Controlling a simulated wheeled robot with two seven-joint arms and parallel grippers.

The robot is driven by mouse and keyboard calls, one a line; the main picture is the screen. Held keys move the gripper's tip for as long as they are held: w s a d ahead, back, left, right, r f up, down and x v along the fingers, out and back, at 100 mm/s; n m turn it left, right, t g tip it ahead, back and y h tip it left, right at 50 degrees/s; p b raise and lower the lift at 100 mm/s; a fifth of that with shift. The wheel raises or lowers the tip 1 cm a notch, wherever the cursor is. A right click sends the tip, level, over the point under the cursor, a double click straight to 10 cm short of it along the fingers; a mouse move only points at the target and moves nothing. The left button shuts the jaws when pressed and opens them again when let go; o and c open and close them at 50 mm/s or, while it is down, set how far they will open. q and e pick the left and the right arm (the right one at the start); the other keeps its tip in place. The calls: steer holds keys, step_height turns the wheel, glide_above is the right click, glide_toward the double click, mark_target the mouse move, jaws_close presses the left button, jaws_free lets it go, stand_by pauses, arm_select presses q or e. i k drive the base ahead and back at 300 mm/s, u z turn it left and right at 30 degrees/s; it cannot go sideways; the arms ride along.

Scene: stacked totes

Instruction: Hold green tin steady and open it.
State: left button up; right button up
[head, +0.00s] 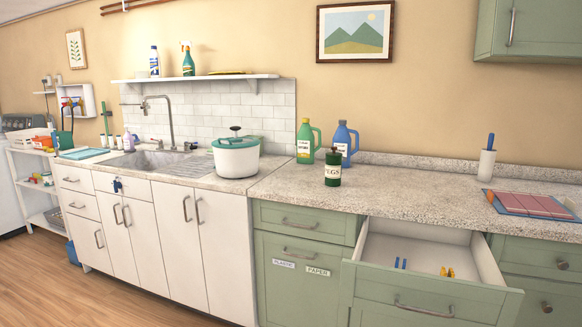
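The lid looks seated on the tin. Neither of my grippers shows in the head view, and nothing is touching the tin.
A green jug (306,141) and a blue jug (345,143) stand close behind the tin. A white pot (236,156) is to its left. Below, an open drawer (425,287) juts out, holding blue and yellow pegs. The countertop (410,190) right of the tin is clear.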

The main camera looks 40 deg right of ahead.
mark_target(333, 165)
steer(key=z, duration=0.1)
steer(key=i, duration=2.05)
steer(key=z, duration=1.65)
steer(key=i, duration=0.95)
steer(key=z, duration=0.9)
